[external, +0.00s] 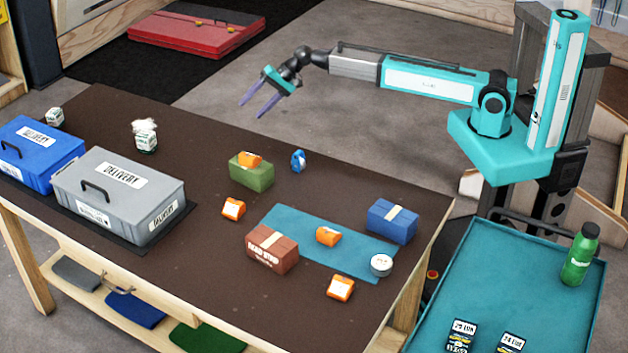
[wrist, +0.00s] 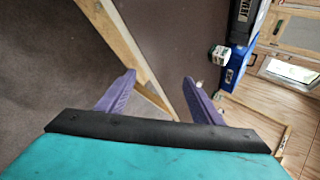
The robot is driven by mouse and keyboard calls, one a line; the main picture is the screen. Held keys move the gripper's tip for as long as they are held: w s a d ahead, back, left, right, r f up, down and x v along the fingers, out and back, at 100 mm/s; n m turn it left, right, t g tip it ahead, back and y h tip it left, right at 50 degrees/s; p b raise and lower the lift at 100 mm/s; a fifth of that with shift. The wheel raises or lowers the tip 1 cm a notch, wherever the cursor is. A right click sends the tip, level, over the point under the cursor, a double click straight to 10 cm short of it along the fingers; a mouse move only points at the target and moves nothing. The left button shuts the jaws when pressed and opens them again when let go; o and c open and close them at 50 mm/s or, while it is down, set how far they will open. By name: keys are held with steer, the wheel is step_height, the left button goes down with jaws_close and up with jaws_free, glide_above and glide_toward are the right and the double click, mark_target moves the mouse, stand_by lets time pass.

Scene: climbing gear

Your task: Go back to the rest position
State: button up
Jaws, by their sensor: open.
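My gripper (external: 262,105) is open and empty in the external view. Its two purple fingers are apart, in the air by the far edge of the brown table (external: 190,265). My teal arm stretches left from its column at the right. In the wrist view my gripper (wrist: 160,82) shows both purple fingers spread with nothing between them. Past them are dark surfaces and a wooden strip.
A grey delivery box (external: 120,195) and a blue box (external: 35,150) stand at the table's left. A green block (external: 252,175), a red-brown block (external: 271,250), a blue block (external: 392,222) and several orange pieces lie on the table. A green bottle (external: 580,258) stands on the teal tray (external: 500,270).

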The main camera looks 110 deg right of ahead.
steer(key=s+d+f+n+g+h, duration=0.2)
steer(key=s+d+f+n+h, duration=0.25)
steer(key=f, duration=0.45)
steer(key=s+a+f+n+g+y, duration=0.25)
steer(key=s+a+f, duration=0.25)
steer(key=a+f, duration=0.45)
steer(key=s+a+f+n+g+y, duration=0.15)
steer(key=s+a+f+n, duration=0.35)
steer(key=f, duration=0.7)
steer(key=s+a+f+n+g, duration=0.1)
steer(key=s+a+f+g, duration=0.1)
steer(key=s+a+f, duration=0.45)
steer(key=s+a+f+n+g, duration=0.1)
steer(key=s+a+f+g, duration=0.2)
steer(key=s+a, duration=0.55)
steer(key=s+a+f+n+g, duration=0.1)
steer(key=s+a+g, duration=0.1)
steer(key=s+a, duration=0.4)
steer(key=s+a+f+n+g+p, duration=0.1)
steer(key=s+a, duration=0.5)
steer(key=s, duration=0.7)
steer(key=shift+a+f+n+g, duration=0.2)
steer(key=shift+f+n+g, duration=0.2)
steer(key=shift+g, duration=0.2)
